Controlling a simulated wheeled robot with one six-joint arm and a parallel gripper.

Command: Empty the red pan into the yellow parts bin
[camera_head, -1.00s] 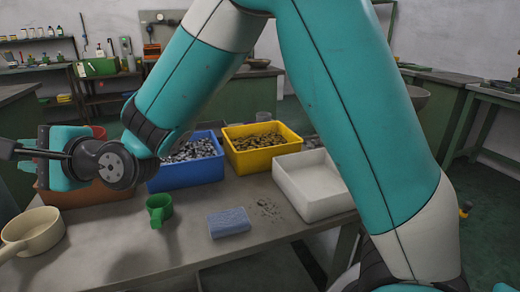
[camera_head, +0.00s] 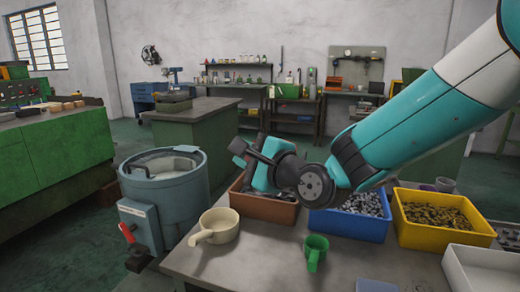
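The yellow parts bin (camera_head: 422,236) stands on the workbench at the right, with many small brass-coloured pieces in it. I see no red pan in the head view. The only pan I make out is a cream one (camera_head: 218,228) with a short handle, at the bench's left end; its inside looks empty. My gripper (camera_head: 243,150) is above the rust-orange bin (camera_head: 262,208), pointing left and away. It is well left of the yellow bin. Its fingers are dark and small, and I cannot tell whether they are apart or hold anything.
A blue bin (camera_head: 349,226) of silvery pieces stands between the rust-orange and yellow bins. A green cup (camera_head: 316,250) and a white tray (camera_head: 480,272) are nearer. A grey drum machine (camera_head: 165,195) stands on the floor left of the bench (camera_head: 240,272). The bench's front left is clear.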

